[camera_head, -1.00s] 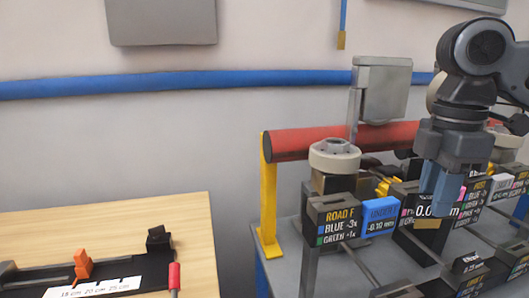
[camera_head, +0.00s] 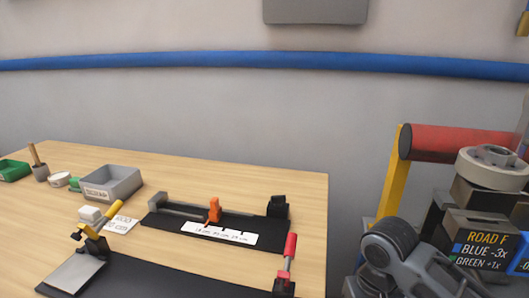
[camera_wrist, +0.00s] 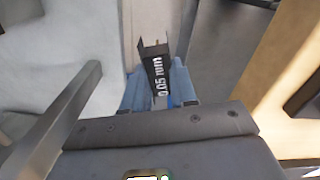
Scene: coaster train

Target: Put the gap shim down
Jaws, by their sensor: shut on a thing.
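The gap shim (camera_wrist: 154,62) shows in the wrist view as a dark piece with a white label that appears to read 0.05 mm. My gripper (camera_wrist: 156,88) has its blue fingers on either side of the shim and is shut on it. The shim sticks out past the fingertips. Below it the view is of a pale grey surface, and I cannot tell its height above that.
A wooden table (camera_head: 230,178) stands at the left with a black gauge with an orange slider (camera_head: 214,210), a grey bin (camera_head: 110,183) and a yellow-handled clamp (camera_head: 100,228). At the right is the rig with the ROAD F block (camera_head: 485,245) and a red tube (camera_head: 450,142). Bare tabletop shows behind the gauge.

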